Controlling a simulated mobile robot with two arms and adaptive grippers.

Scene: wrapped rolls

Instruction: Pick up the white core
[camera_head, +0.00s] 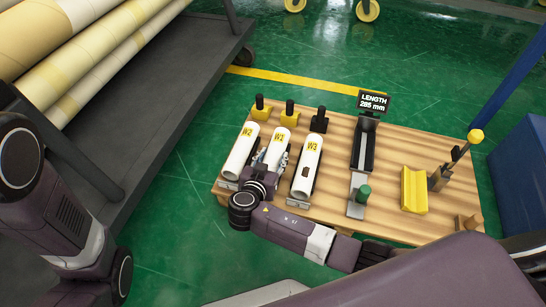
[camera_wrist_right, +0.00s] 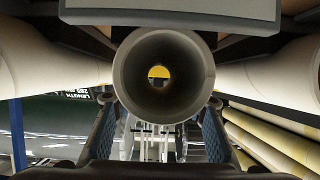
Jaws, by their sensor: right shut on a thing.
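Three white cores lie in a row on a wooden table, each with a yellow label. The middle core (camera_head: 275,152) seems to read W1; my right gripper (camera_head: 271,162) is at its near end, with a finger along each side, shut on it. In the right wrist view its round hollow end (camera_wrist_right: 132,75) faces the camera, between the fingers of my right gripper (camera_wrist_right: 160,128). Core W2 (camera_head: 239,155) lies to its left and core W3 (camera_head: 304,172) to its right, apart from it. My left arm shows at the left edge; its gripper is not seen.
The wooden table (camera_head: 330,208) also bears a black trough with a length sign (camera_head: 373,101) reading 285 mm, a green knob (camera_head: 364,193) and a yellow V-block (camera_head: 413,190). Black and yellow posts stand behind the cores. A rack of large rolls (camera_head: 95,80) is at upper left.

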